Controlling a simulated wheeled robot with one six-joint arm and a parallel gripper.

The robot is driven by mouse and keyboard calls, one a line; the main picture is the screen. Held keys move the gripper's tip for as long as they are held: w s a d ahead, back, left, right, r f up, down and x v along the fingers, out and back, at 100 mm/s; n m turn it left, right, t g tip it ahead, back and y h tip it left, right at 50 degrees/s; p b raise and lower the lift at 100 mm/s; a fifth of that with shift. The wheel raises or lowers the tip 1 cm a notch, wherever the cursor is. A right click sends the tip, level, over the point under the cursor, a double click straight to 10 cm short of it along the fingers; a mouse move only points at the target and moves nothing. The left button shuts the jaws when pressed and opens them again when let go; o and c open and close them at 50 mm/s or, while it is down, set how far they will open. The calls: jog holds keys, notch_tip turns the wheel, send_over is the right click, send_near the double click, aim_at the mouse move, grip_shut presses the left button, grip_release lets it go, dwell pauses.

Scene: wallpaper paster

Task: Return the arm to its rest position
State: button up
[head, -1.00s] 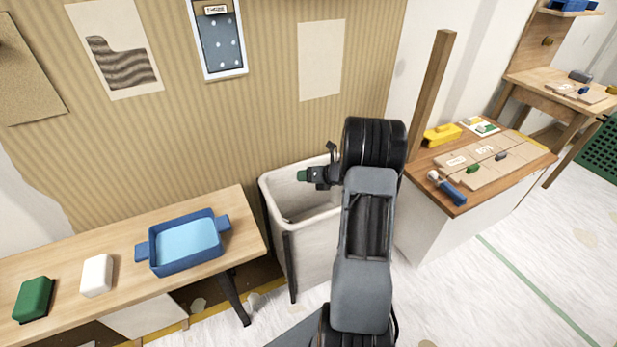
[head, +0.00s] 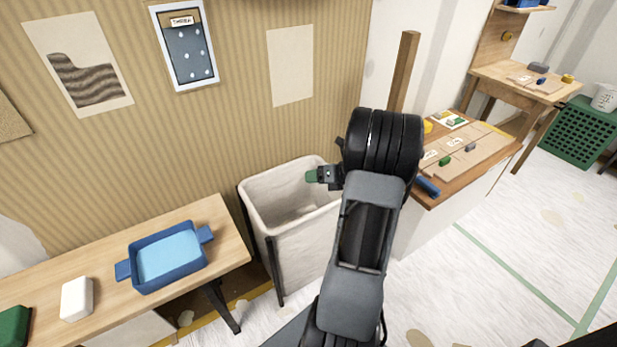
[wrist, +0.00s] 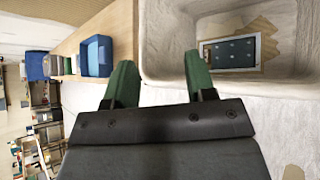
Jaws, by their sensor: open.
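My gripper (head: 312,176) has green fingertips and is beside the upper right part of the white bin in the head view. In the wrist view my gripper (wrist: 160,82) shows its two green fingers spread apart with nothing between them. My arm reaches up from the bottom of the head view, and its black wrist joint hides part of what is behind it. The white bin (head: 262,222) stands against the wall. In the wrist view, a framed panel (wrist: 230,53) lies inside the bin (wrist: 165,45).
A wooden table (head: 222,232) at left holds a blue tray (head: 165,258), a white block (head: 77,298) and a green block (head: 14,326). At right is a workbench (head: 480,165) with boards and tools. A wooden post (head: 404,72) stands behind it. Open floor (head: 500,260) lies at right.

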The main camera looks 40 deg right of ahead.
jog(key=shift+s+d+r, duration=0.15)
jog(key=shift+s, duration=0.1)
dwell(0.4)
